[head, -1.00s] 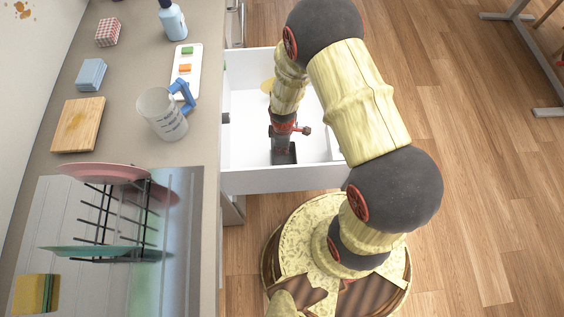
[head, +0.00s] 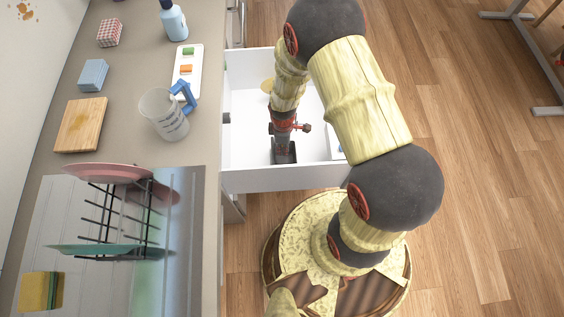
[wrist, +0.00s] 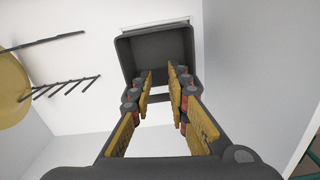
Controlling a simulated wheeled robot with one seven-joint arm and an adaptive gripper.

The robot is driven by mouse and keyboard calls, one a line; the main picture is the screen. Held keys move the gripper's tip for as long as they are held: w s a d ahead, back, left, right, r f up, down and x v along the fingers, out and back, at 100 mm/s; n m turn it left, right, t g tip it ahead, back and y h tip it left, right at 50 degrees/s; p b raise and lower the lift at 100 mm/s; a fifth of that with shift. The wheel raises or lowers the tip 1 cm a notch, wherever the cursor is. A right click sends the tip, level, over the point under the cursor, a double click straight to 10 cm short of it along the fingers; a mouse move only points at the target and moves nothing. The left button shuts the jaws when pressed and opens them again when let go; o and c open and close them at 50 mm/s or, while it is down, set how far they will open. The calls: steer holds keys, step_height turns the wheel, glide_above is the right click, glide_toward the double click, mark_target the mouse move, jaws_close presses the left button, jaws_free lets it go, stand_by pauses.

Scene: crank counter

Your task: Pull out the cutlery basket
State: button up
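The cutlery basket (head: 287,158) is a small dark grey open box inside the white pull-out drawer (head: 250,178), near its front wall. In the wrist view the basket (wrist: 155,42) is at the top centre and looks empty. My gripper (wrist: 161,76) points down at it, with its two yellow-and-black fingers apart and a clear gap between them. The fingertips overlap the basket's near edge in the picture; I cannot tell whether they touch it. In the head view my gripper (head: 284,148) is above the basket and partly hides it.
A yellow plate (wrist: 14,88) and dark rack tines (wrist: 62,87) are in the drawer left of the basket in the wrist view. The counter at left holds a jug (head: 163,113), a cutting board (head: 80,124) and a dish rack (head: 115,218).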

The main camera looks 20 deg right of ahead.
steer(key=shift+r, duration=0.1)
step_height(320, 180, up, 12)
stand_by(0.7)
steer(key=s+r+m+t, duration=0.2)
steer(key=s+r+m, duration=0.2)
steer(key=r, duration=0.7)
steer(key=s+r+m+t, duration=0.1)
steer(key=s+r+m, duration=0.3)
steer(key=r, duration=0.7)
steer(key=s+r+m+t, duration=0.2)
steer(key=s+r+m, duration=0.3)
steer(key=r, duration=0.7)
steer(key=shift+s+t, duration=0.3)
steer(key=shift+s, duration=0.2)
steer(key=shift+o, duration=0.3)
